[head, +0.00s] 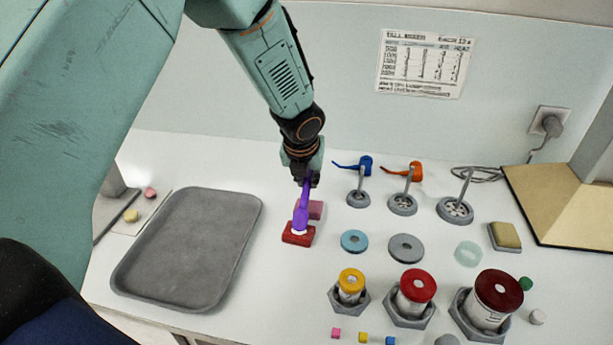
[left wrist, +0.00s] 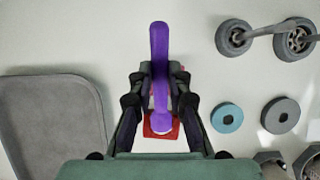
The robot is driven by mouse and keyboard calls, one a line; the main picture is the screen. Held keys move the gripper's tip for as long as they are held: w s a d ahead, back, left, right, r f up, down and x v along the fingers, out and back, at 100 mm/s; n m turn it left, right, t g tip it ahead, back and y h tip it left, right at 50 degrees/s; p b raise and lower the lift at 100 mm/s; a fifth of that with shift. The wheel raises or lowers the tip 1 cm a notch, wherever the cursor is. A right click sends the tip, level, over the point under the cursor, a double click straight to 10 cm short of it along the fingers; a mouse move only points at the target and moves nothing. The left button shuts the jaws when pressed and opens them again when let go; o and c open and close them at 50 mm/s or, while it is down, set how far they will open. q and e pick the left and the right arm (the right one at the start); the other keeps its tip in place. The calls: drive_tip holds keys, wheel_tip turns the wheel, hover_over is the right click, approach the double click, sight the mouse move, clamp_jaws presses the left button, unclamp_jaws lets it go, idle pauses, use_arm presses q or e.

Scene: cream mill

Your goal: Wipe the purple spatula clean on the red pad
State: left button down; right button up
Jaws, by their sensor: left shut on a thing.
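The purple spatula (head: 301,212) is held in my left gripper (head: 302,176), which is shut on it above the white table. The spatula slants downward, and its low end is over the red pad (head: 298,238). A whitish patch shows at that end. I cannot tell whether the spatula touches the pad. A pink pad (head: 316,209) lies just behind the red one. In the left wrist view, the spatula (left wrist: 160,60) runs between the fingers, with the red pad (left wrist: 148,131) under its lower end. My right gripper is not in view.
An empty grey tray (head: 185,250) lies to the left. To the right are a teal ring (head: 354,241), a grey ring (head: 406,248), several stands with rods, and jars with a yellow lid (head: 351,279) and red lids. A tan sponge (head: 504,237) lies farther right.

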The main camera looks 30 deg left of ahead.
use_arm(q)
drive_tip(key=shift+w+a+r+p, duration=0.15)
drive_tip(key=shift+w+p, duration=0.35)
drive_tip(key=shift+p, duration=0.25)
drive_tip(key=shift+s, duration=0.15)
drive_tip(key=shift+s+f+b, duration=0.25)
drive_tip(key=shift+s+b, duration=0.2)
drive_tip(key=shift+b, duration=0.2)
drive_tip(key=shift+s+d+r, duration=0.1)
drive_tip(key=shift+s+d, duration=0.05)
drive_tip(key=shift+d, duration=0.1)
